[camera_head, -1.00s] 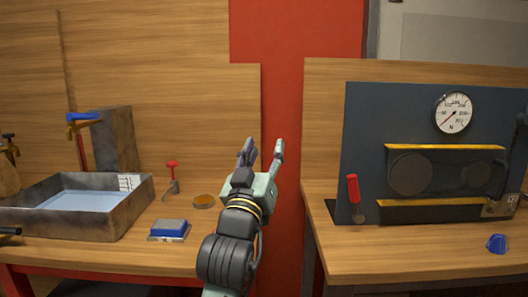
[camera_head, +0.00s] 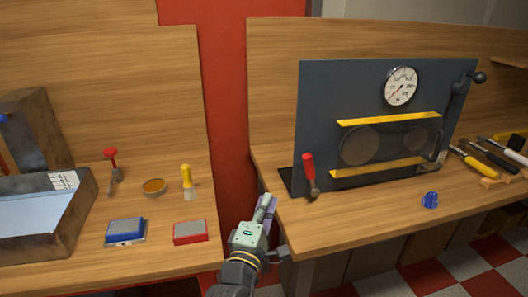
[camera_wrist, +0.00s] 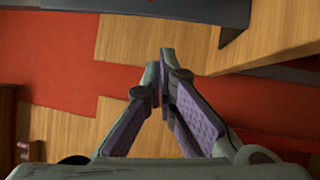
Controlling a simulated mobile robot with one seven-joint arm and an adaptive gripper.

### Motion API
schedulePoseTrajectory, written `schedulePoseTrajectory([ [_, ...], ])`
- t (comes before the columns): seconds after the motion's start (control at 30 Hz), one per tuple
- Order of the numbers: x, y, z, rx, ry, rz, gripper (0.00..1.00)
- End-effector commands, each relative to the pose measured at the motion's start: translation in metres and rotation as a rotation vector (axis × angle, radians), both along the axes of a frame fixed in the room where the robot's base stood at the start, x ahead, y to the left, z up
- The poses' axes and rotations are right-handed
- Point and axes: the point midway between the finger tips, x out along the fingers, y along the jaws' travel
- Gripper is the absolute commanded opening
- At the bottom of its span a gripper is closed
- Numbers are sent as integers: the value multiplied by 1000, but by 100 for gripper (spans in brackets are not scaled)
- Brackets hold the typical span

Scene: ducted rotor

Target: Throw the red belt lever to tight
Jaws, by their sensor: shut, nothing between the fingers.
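The red belt lever (camera_head: 308,169) stands at the lower left of a dark upright panel (camera_head: 322,110) on the right bench. Its red handle points up, leaning slightly left, above a metal pivot. A round gauge (camera_head: 401,87) sits high on the panel. A belt drive with two dark round wheels (camera_head: 360,146) lies between yellow guard strips. My gripper (camera_head: 267,204) is shut and empty, left of and below the lever, by the right bench's left front corner. In the wrist view my gripper (camera_wrist: 162,62) has its fingertips together. The lever cannot be made out there.
The right bench (camera_head: 385,205) holds a blue knob (camera_head: 430,200) and several hand tools at the far right. A crank (camera_head: 460,85) is at the panel's right edge. The left bench holds a basin (camera_head: 75,225), blue block (camera_head: 125,231), red block (camera_head: 190,231) and yellow-handled brush (camera_head: 187,180).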

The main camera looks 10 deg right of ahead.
Motion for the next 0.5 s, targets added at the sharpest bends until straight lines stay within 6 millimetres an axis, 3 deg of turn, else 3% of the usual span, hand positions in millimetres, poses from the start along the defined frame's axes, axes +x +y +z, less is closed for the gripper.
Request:
schedulePoseTrajectory([
  [0.07,-13,-15,-5,-58,59,-45,0],
  [0.2,-21,-22,-14,-104,100,-73,0],
  [0.5,-12,-30,-20,-96,93,-91,0],
])
